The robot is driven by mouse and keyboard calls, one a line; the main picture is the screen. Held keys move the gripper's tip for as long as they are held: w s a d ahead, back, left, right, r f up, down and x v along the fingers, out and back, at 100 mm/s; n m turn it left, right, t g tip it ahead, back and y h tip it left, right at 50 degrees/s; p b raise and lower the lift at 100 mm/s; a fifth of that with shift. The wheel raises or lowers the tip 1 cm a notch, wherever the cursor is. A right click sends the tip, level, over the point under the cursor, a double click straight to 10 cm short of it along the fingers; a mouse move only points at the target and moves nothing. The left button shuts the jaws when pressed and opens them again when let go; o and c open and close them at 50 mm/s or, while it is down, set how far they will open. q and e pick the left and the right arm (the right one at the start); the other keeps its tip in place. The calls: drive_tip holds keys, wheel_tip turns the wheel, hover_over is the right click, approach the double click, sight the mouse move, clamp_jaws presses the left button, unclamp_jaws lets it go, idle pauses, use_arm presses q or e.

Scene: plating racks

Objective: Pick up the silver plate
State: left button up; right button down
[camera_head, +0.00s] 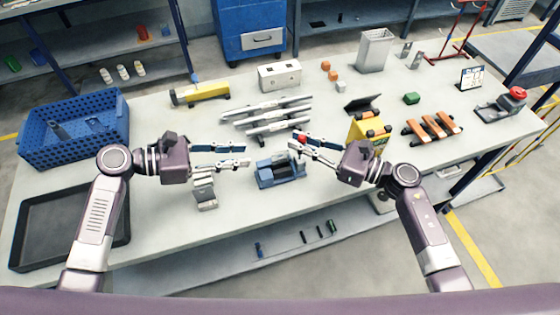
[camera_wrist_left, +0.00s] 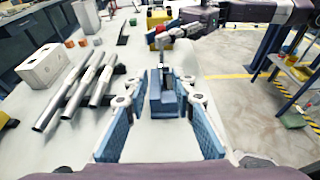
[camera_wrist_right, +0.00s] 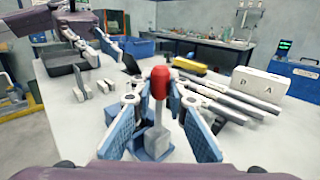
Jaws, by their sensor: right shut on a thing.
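A silver bent metal plate (camera_head: 205,192) stands on the table just below my left gripper in the head view. Silver upright pieces (camera_wrist_right: 79,94) show left of centre in the right wrist view. My left gripper (camera_head: 247,156) is open and empty, its fingers apart, also in the left wrist view (camera_wrist_left: 160,102). My right gripper (camera_head: 300,147) is shut on a red-tipped lever (camera_wrist_right: 159,85) rising from a blue clamp (camera_head: 280,172). The clamp sits on the table between the two grippers and shows in the left wrist view (camera_wrist_left: 167,98). Two small silver pieces (camera_head: 414,58) stand at the back right.
Silver bars (camera_head: 275,116) lie behind the clamp, with a white block (camera_head: 279,76) and a yellow tool (camera_head: 200,95) beyond. A blue crate (camera_head: 75,130) and a black tray (camera_head: 45,230) are at the left. A yellow device (camera_head: 365,130) stands near my right gripper. Front centre is clear.

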sight(280, 153)
use_arm(q)
drive_tip(key=x, duration=1.1)
drive_tip(key=shift+d+f, duration=0.2)
drive_tip(key=shift+d, duration=0.1)
drive_tip(key=shift+a, duration=0.1)
drive_tip(key=shift+c, duration=0.4)
clamp_jaws()
